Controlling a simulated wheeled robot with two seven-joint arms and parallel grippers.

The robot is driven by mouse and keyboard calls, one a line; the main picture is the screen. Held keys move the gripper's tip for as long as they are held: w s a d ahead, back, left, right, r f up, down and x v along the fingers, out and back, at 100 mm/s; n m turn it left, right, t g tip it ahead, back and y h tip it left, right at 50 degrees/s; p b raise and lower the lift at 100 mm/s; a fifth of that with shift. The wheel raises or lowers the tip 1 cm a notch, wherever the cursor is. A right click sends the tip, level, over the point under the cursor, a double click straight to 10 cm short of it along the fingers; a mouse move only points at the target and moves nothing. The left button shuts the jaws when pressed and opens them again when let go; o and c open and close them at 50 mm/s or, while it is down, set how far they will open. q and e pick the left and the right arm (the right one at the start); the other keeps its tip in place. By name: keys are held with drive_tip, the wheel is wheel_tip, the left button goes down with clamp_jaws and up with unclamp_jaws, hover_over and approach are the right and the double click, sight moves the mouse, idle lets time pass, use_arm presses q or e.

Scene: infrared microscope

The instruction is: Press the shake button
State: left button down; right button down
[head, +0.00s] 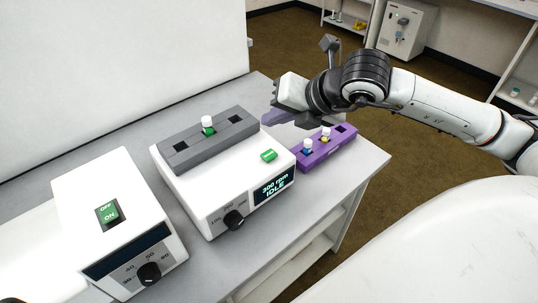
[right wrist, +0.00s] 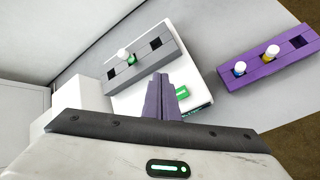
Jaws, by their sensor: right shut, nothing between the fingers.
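The shaker is a white box (head: 215,190) with a grey block (head: 185,152) on top that holds a green-banded, white-capped vial (head: 208,125). A small green button (head: 268,156) lies on the shaker's top near its right front corner. It also shows in the right wrist view (right wrist: 181,93), just right of the fingers. The display (head: 273,187) reads 300 rpm and IDLE. My right gripper (head: 268,118) is shut and empty, above the shaker's far right side, apart from the button. In the right wrist view its purple fingers (right wrist: 160,98) are together. My left gripper is not in view.
A purple rack (head: 327,152) with a blue vial (head: 308,146) and a yellow vial (head: 326,135) stands right of the shaker, close to my right gripper. A second white device (head: 112,225) with an on/off switch stands at left. The table's right edge is near the rack.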

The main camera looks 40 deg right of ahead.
drive_tip(key=b, duration=0.4)
hover_over(273, 157)
wheel_tip(273, 157, down, 7)
drive_tip(key=shift+r, duration=0.2)
drive_tip(key=shift+f+b, duration=0.3)
drive_tip(key=shift+b, duration=0.2)
drive_tip(key=shift+f, duration=0.1)
idle(0.3)
idle(0.6)
drive_tip(key=shift+f+b, duration=0.35)
drive_tip(key=shift+b, duration=0.6)
